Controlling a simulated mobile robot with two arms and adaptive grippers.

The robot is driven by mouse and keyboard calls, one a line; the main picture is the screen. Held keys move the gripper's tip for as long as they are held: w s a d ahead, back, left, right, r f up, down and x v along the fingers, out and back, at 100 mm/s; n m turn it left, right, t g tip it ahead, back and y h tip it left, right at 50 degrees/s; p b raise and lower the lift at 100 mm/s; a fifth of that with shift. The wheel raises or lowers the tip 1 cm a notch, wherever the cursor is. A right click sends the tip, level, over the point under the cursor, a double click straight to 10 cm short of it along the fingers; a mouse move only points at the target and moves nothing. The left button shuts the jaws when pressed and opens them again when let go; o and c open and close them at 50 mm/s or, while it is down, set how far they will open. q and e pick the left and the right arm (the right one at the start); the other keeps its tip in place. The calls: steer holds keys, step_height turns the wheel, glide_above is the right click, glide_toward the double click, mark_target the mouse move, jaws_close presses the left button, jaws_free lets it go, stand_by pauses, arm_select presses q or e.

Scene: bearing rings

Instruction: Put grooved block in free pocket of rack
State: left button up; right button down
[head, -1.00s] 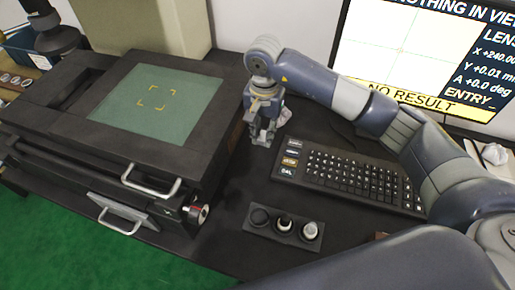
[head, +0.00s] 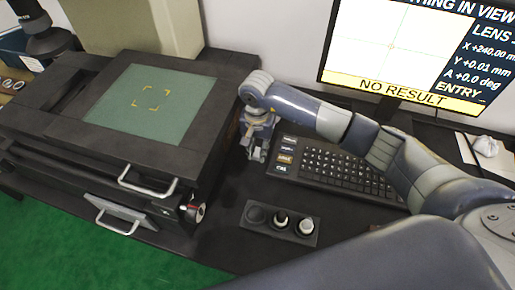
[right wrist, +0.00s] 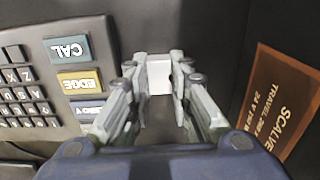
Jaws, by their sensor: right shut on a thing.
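My right gripper (head: 256,156) is at the left end of the keyboard, low over the dark table. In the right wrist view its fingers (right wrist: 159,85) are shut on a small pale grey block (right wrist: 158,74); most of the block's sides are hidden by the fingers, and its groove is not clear. The rack (head: 264,236) is a small dark holder with three round pockets in front of the keyboard. Its left pocket (head: 257,215) looks empty and dark. The middle and right pockets hold pale-topped round pieces. My left gripper is not in view.
A keyboard (head: 335,170) lies right of the gripper, below a monitor (head: 400,50) reading "NO RESULT". A black machine with a green plate (head: 150,98) and metal handles (head: 147,183) stands at left. A brown label (right wrist: 278,100) shows in the wrist view. Bare table lies between gripper and rack.

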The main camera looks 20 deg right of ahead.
steer(key=c, duration=1.7)
jaws_free()
steer(key=shift+f, duration=0.1)
steer(key=shift+r+p, duration=0.25)
steer(key=shift+p, duration=0.05)
step_height(320, 180, up, 11)
steer(key=shift+r+b, duration=0.15)
steer(key=shift+b, duration=0.75)
steer(key=p, duration=0.1)
glide_above(258, 151)
step_height(258, 151, down, 6)
steer(key=shift+f, duration=0.2)
steer(key=f, duration=0.2)
steer(key=f+b, duration=0.1)
steer(key=f, duration=0.1)
steer(key=shift+s+a+f, duration=0.15)
steer(key=shift+s+f, duration=0.05)
steer(key=shift+f, duration=0.15)
steer(key=shift+w+f, duration=0.1)
steer(key=shift+f, duration=0.2)
